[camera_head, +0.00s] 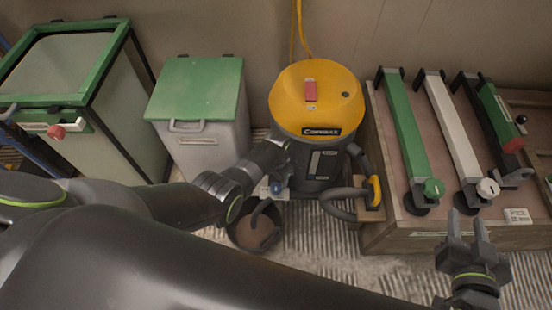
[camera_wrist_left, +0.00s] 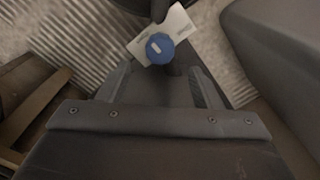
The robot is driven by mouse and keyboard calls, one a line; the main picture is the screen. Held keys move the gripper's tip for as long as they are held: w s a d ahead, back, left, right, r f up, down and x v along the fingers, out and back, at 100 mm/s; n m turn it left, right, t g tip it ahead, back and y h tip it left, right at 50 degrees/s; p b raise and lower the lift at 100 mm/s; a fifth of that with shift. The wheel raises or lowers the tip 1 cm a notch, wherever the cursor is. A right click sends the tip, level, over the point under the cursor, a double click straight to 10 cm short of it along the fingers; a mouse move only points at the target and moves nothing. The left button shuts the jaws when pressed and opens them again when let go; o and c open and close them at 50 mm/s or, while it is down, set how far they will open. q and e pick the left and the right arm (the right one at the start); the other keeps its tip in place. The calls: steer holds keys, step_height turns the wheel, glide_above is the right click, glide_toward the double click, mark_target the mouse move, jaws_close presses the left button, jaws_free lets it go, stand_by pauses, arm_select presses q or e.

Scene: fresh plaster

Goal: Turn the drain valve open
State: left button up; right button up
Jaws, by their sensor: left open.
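The drain valve shows as a blue round knob (camera_head: 276,186) with a white label plate, low at the front of the yellow-and-black vacuum (camera_head: 318,95). In the left wrist view the blue knob (camera_wrist_left: 160,48) carries a pale mark and sits just beyond the fingers, centred between them. My left gripper (camera_head: 274,157) reaches in beside the vacuum's lower body, partly hidden against its dark surface. In the wrist view my left gripper (camera_wrist_left: 161,78) is open, its fingers apart; contact with the knob cannot be told. My right gripper (camera_head: 468,224) is at the lower right, fingers apart and empty.
A round container (camera_head: 253,232) with brown contents stands below the valve. A black hose with a yellow handle (camera_head: 375,190) lies to the right. A wooden rack (camera_head: 400,238) holds several long tools. A green-lidded bin (camera_head: 198,90) and a green-framed box (camera_head: 70,60) stand left.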

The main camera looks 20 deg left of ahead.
arm_select(q)
steer(key=shift+r+p, duration=0.55)
steer(key=shift+r, duration=0.3)
step_height(320, 180, up, 3)
steer(key=p, duration=0.2)
step_height(320, 180, up, 6)
steer(key=p, duration=0.4)
glide_above(276, 187)
steer(key=shift+f+b, duration=0.2)
steer(key=shift+b, duration=0.1)
arm_select(e)
steer(key=s+a+f+g+y, duration=0.1)
steer(key=s+a+f+g, duration=0.1)
steer(key=s+f+g, duration=1)
step_height(276, 187, down, 4)
steer(key=shift+s+f+m+g+y, duration=0.15)
steer(key=shift+s+m+g+y, duration=0.15)
steer(key=shift+s, duration=0.85)
